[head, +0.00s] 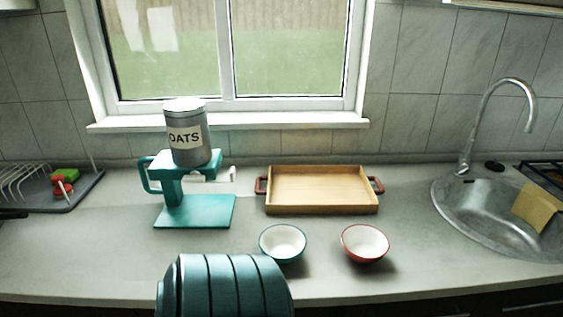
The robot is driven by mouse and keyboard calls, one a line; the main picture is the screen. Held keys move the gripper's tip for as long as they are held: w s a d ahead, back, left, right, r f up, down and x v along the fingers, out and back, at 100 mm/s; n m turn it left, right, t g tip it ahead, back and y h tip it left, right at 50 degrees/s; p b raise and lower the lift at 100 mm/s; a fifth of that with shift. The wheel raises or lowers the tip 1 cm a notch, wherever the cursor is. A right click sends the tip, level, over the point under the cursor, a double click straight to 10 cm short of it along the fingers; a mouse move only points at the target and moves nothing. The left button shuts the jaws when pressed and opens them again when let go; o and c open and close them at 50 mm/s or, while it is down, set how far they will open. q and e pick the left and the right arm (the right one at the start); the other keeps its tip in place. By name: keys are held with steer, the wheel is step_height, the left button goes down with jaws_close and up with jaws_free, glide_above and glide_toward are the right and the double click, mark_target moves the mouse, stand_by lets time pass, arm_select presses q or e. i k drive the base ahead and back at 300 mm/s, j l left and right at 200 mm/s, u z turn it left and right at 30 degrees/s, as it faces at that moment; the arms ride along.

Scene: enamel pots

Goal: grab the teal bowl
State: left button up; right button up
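The teal bowl (283,243), white inside with a teal rim and outside, stands upright on the counter near the front, left of a red bowl (365,243) with a white inside. The two bowls are apart. The teal bowl looks empty. Neither my left nor my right gripper is in view.
A ribbed, rounded teal shape (225,288) rises at the bottom, close to the teal bowl's lower left; I cannot tell what it is. A grey OATS canister (186,133) sits on a teal stand (196,212). A wooden tray (320,190) is behind the bowls. A sink (480,215) is right.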

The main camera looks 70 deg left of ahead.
mark_target(285, 244)
steer(key=u, duration=1.95)
